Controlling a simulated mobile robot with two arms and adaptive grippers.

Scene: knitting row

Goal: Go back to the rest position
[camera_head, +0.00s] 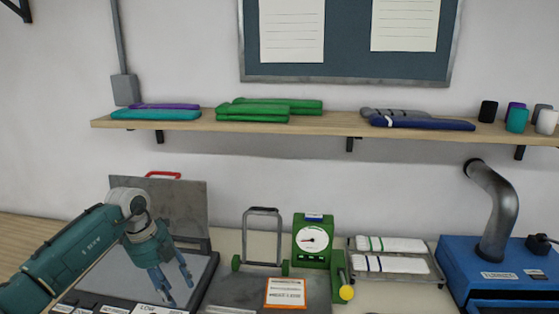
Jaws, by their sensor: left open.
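My left arm comes in from the left, and my left gripper (178,287) hangs with its fingers pointing down. Its fingers are apart with nothing between them. It is above the front of a grey machine with a raised lid (185,203) and a red handle (163,175). I cannot tell how high above the machine's flat bed (207,266) the fingers are. My right gripper is not in view.
Right of the gripper stand a metal frame (245,237), a green dial gauge (313,241) and a rack with white rolls (391,244). A blue machine with a pipe (499,230) is at far right. A wooden shelf (330,127) with folded knits runs above.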

